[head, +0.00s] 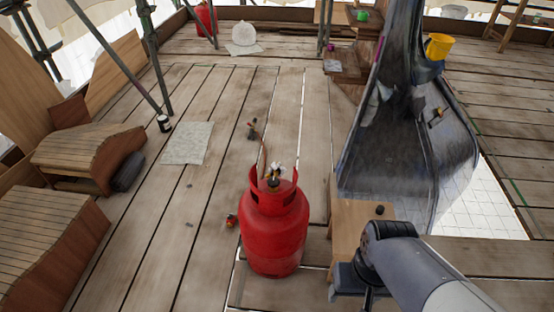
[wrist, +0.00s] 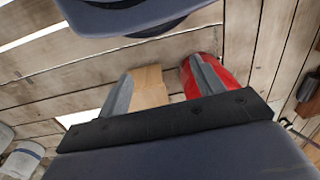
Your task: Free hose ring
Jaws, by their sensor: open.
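A red gas cylinder (head: 274,228) stands upright on the plank floor in the head view, with a collar and a small valve (head: 274,176) on top. A thin orange-brown length, perhaps a hose, rises by the collar. I cannot make out a ring. My gripper (wrist: 160,85) is open, with its two grey fingers apart and nothing held. A pale wooden block (wrist: 150,86) shows beyond and between the fingers, and the red cylinder (wrist: 216,72) shows behind the right finger. In the head view my arm is right of the cylinder and hides part of the block (head: 350,222).
A tall dark grey spire form (head: 400,150) stands right of the cylinder, beside a floor opening (head: 482,205). A grey cloth (head: 187,143) and small tools (head: 253,130) lie on the planks. Wooden stacks (head: 45,235) line the left. The floor left of the cylinder is mostly clear.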

